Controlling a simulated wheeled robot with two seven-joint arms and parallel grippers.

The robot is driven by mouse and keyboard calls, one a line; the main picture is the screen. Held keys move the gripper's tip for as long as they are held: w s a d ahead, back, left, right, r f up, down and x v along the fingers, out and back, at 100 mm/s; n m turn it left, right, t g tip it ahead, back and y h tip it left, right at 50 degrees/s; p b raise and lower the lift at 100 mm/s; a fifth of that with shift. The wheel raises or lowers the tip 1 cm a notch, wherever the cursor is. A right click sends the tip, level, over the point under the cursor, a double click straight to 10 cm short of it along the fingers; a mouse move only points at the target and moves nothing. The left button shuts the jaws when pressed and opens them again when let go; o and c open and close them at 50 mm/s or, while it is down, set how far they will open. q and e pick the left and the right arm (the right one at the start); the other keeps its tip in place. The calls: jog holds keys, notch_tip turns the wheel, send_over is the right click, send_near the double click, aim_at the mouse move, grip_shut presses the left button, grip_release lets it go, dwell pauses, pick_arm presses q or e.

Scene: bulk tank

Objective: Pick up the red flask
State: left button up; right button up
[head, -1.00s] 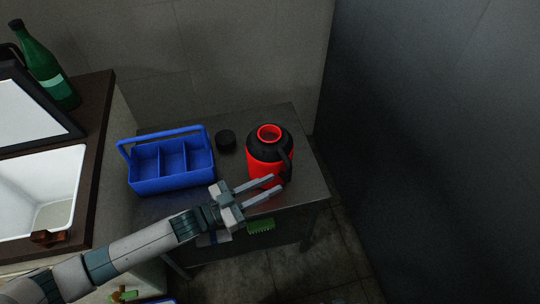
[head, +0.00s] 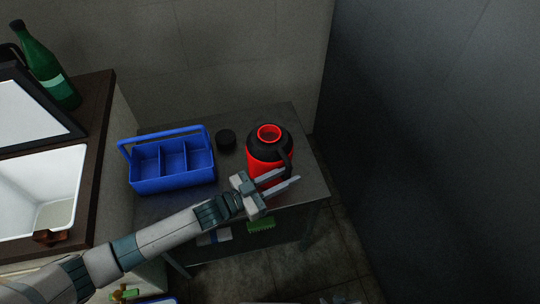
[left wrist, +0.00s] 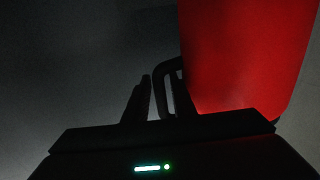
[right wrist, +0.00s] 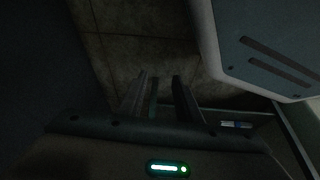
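The red flask (head: 262,168) stands upright near the right side of the metal table. It has a black shoulder, a red open mouth and a dark handle on its front right. My left gripper (head: 290,175) is open, its two fingers apart at the flask's lower front, near the handle. In the left wrist view the flask's red body (left wrist: 245,55) fills the upper right, with the handle (left wrist: 163,85) close to the fingers. Whether a finger touches it I cannot tell. My right gripper (right wrist: 160,76) is open and empty, low over the floor.
A blue compartment caddy (head: 172,185) stands left of the flask, with a black cap (head: 225,138) between them. The table (head: 290,120) ends close right of the flask. A dark wall (head: 430,140) rises beyond. A sink counter (head: 95,150) is at left.

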pick_arm(q)
jog(key=shift+w+d, duration=0.1)
jog(key=shift+d, duration=0.1)
grip_shut()
pick_arm(e)
jog(key=shift+a, duration=0.65)
jog(key=shift+d, duration=0.15)
jog(key=shift+d, duration=0.35)
jog(key=shift+a, duration=0.15)
jog(key=shift+a, duration=0.5)
